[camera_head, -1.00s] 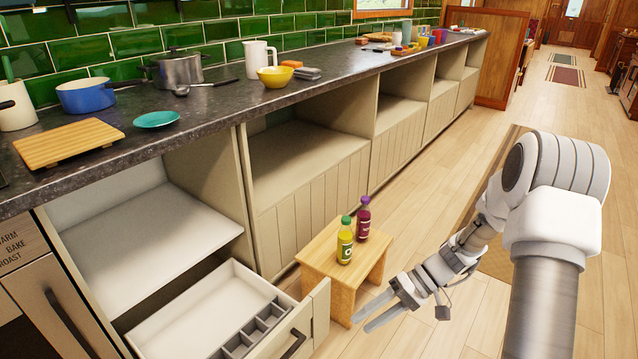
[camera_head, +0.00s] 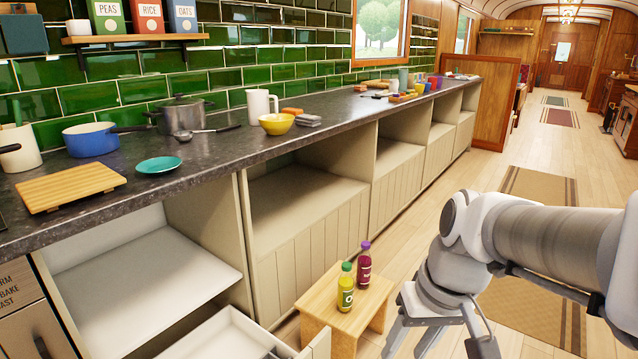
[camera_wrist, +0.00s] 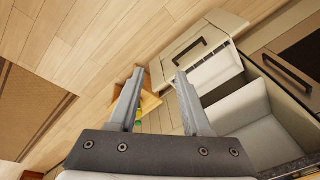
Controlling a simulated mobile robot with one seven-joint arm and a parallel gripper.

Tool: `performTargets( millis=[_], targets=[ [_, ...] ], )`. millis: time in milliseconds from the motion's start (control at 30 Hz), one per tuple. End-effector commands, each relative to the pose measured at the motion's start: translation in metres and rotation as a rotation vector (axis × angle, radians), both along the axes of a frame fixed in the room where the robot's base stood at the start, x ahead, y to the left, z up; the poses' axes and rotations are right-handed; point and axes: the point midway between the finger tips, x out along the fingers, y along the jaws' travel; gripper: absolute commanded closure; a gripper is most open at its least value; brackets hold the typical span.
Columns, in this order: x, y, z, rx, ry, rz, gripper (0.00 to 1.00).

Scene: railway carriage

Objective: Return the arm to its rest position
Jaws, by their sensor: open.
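My gripper (camera_wrist: 158,98) is open in the wrist view, its two grey fingers apart with nothing held between them. In the head view, my arm comes in from the right edge and bends downward. The gripper (camera_head: 425,342) is partly seen at the bottom, right of a small wooden stool (camera_head: 322,312), and its lower part is cut off by the frame edge. In the wrist view the stool (camera_wrist: 150,101) shows partly behind the left finger.
A yellow-green bottle (camera_head: 345,290) and a purple bottle (camera_head: 364,266) stand upright on the stool. An open drawer (camera_head: 225,340) juts out left of it. The dark counter (camera_head: 225,150) carries cookware and dishes.

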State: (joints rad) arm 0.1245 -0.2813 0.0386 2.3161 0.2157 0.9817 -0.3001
Motion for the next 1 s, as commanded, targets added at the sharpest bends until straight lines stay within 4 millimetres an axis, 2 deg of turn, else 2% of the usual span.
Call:
performTargets(
  millis=[33,200,500,533,767,1000],
  targets=[
    [-0.008,0.000,0.009,-0.022,-0.044,-0.011,0.51],
    [-0.031,-0.006,0.029,-0.078,-0.165,-0.062,0.51],
    [-0.061,-0.016,0.049,-0.120,-0.349,-0.139,0.51],
    [-0.059,-0.016,0.065,-0.120,-0.341,-0.140,0.51],
    [-0.058,-0.016,0.117,-0.120,-0.335,-0.139,0.51],
    [-0.058,-0.015,0.181,-0.119,-0.334,-0.138,0.51]
  ],
)
